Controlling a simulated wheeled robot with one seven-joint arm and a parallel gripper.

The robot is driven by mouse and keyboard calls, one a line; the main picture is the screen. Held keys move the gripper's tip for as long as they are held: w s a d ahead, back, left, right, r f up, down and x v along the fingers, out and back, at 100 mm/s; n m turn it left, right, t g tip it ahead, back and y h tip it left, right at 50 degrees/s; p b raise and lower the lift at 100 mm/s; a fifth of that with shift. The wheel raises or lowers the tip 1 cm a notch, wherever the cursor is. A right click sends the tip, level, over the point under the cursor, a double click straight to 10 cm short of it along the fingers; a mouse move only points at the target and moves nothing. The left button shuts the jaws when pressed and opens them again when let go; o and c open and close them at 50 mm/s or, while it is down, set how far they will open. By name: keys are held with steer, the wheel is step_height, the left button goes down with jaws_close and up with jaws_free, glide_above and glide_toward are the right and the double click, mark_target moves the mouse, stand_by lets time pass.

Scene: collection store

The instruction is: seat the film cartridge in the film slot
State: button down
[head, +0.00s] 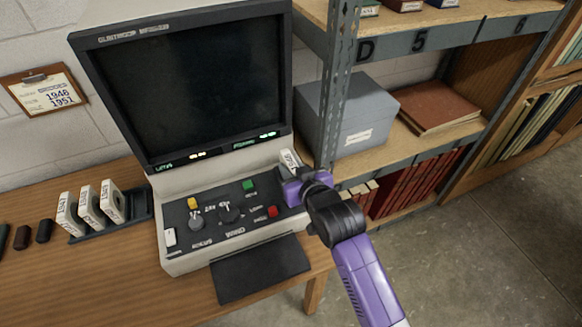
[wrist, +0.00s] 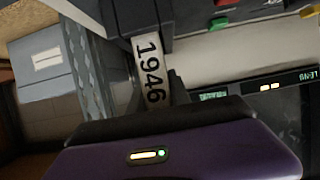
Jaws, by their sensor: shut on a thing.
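The film cartridge (head: 289,160) is a pale block held at the right side of the reader's console. In the wrist view its white label (wrist: 151,70) reads 1946. My gripper (head: 293,178) is shut on the cartridge, beside the reader (head: 180,225) and just below the screen's lower right corner. The gripper hides the cartridge's lower part in the head view. The film slot cannot be made out clearly; I cannot tell whether the cartridge touches it or is in it.
Several labelled cartridges (head: 88,207) stand in a dark rack (head: 140,205) left of the reader. The console has yellow, green and red buttons and knobs. A metal shelf post (head: 329,110) and a grey box (head: 345,112) are close on the right. A clipboard (head: 45,92) hangs on the wall.

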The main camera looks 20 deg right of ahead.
steer(key=shift+f, duration=0.35)
steer(key=c, duration=1.5)
jaws_free()
steer(key=shift+p+v, duration=0.95)
steer(key=shift+v, duration=0.5)
steer(key=shift+p+v, duration=2.35)
steer(key=shift+v, duration=1.65)
steer(key=shift+r, duration=0.15)
